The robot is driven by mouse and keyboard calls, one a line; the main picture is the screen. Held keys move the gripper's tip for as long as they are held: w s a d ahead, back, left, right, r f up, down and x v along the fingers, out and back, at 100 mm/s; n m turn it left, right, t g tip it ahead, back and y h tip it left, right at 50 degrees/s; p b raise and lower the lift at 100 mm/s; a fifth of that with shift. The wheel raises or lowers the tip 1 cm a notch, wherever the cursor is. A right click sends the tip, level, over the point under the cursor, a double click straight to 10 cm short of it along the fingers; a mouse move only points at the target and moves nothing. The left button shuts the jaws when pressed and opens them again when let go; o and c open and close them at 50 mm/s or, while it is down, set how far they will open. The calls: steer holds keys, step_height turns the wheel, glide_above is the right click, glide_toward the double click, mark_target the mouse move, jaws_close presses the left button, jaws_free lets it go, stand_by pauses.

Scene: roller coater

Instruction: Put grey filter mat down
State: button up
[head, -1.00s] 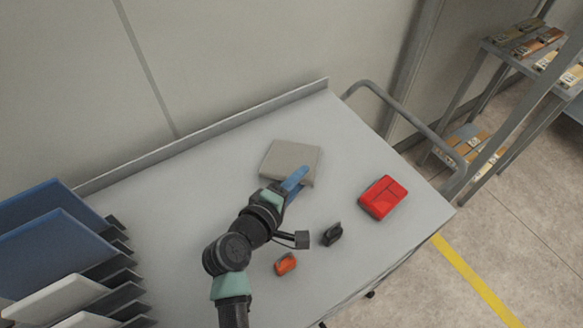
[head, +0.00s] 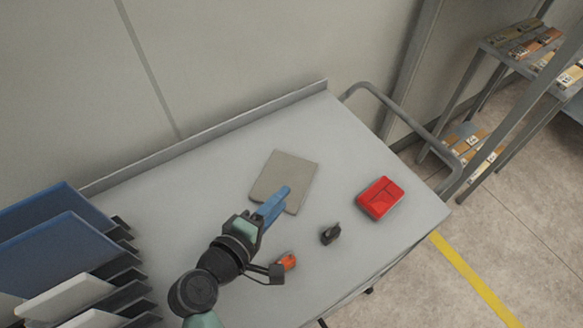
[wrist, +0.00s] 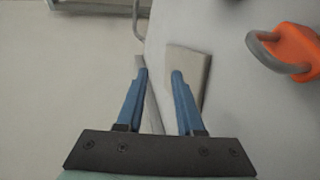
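The grey filter mat (head: 284,176) lies on the grey table top, toward the back. In the wrist view the mat (wrist: 189,70) shows beyond and beside the right-hand finger. My gripper (head: 279,197) has blue fingers and is at the mat's front edge, overlapping it in the head view. In the wrist view my gripper (wrist: 160,73) has its fingers apart, with no mat clamped between them. Whether a finger touches the mat cannot be told.
An orange padlock (head: 287,261) and a black one (head: 330,234) lie in front of the mat. A red case (head: 381,198) lies to the right. A rack with blue and white panels (head: 60,240) stands at the left. A raised lip (head: 215,130) runs along the table's back.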

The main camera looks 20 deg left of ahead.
step_height(320, 180, up, 7)
steer(key=s+p, duration=0.2)
steer(key=p, duration=0.3)
steer(key=shift+s+a, duration=0.3)
steer(key=shift+s, duration=0.05)
